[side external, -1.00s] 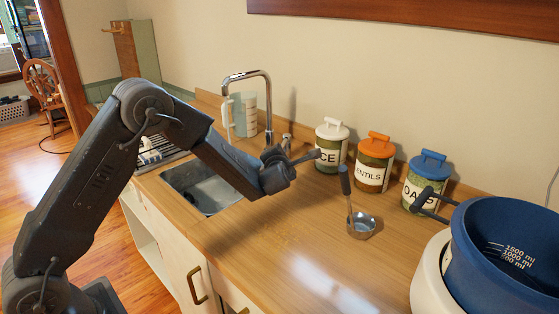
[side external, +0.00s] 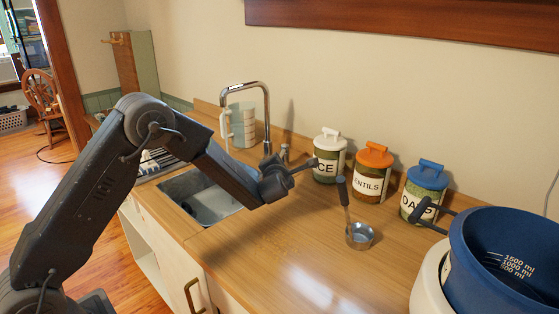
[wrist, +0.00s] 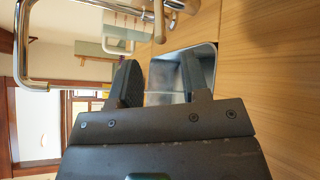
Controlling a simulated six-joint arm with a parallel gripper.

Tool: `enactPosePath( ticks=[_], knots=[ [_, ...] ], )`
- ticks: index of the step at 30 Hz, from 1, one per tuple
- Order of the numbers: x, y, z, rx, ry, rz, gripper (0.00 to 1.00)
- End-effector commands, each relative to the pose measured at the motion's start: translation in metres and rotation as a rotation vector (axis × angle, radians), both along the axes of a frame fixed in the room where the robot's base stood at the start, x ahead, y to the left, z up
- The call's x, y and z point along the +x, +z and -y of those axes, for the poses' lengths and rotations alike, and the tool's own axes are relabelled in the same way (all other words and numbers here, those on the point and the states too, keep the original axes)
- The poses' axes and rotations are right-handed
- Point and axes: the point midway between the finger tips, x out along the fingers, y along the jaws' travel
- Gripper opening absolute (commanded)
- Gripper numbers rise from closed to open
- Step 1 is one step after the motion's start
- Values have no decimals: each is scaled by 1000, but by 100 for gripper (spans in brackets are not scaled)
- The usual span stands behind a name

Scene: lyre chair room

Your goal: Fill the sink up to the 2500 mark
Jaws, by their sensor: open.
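The metal sink (side external: 207,203) is set into the wooden counter, partly hidden behind my arm; it also shows between my fingers in the wrist view (wrist: 178,72). Its inside is grey; I cannot make out a 2500 mark or tell whether it holds water. The chrome faucet (side external: 246,84) arches up behind the sink; in the wrist view its spout (wrist: 20,50) is at the left and its base with a lever (wrist: 165,15) at the top. My gripper (side external: 296,160) is open and empty, above the counter at the sink's right; its two fingers (wrist: 160,80) are apart.
A pale jug (side external: 242,124) stands behind the sink. Rice (side external: 325,168), lentils (side external: 369,184) and oats (side external: 417,208) canisters line the wall. A ladle (side external: 360,236) stands in front of them. A blue bowl (side external: 520,250) with ml marks is at right.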

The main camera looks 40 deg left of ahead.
Motion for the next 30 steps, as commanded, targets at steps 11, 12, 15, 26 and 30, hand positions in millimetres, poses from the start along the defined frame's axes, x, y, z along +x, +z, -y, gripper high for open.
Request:
enactPosePath(
  ticks=[11, 12, 15, 26, 30],
  knots=[
    [55, -17, -48, 0, 2, 0, 42],
    [58, -18, -51, -1, 1, 0, 42],
    [66, -19, -57, -1, 0, 1, 42],
    [71, -21, -62, 0, -1, -1, 42],
    [71, -21, -62, -1, -1, -1, 36]
  ],
)
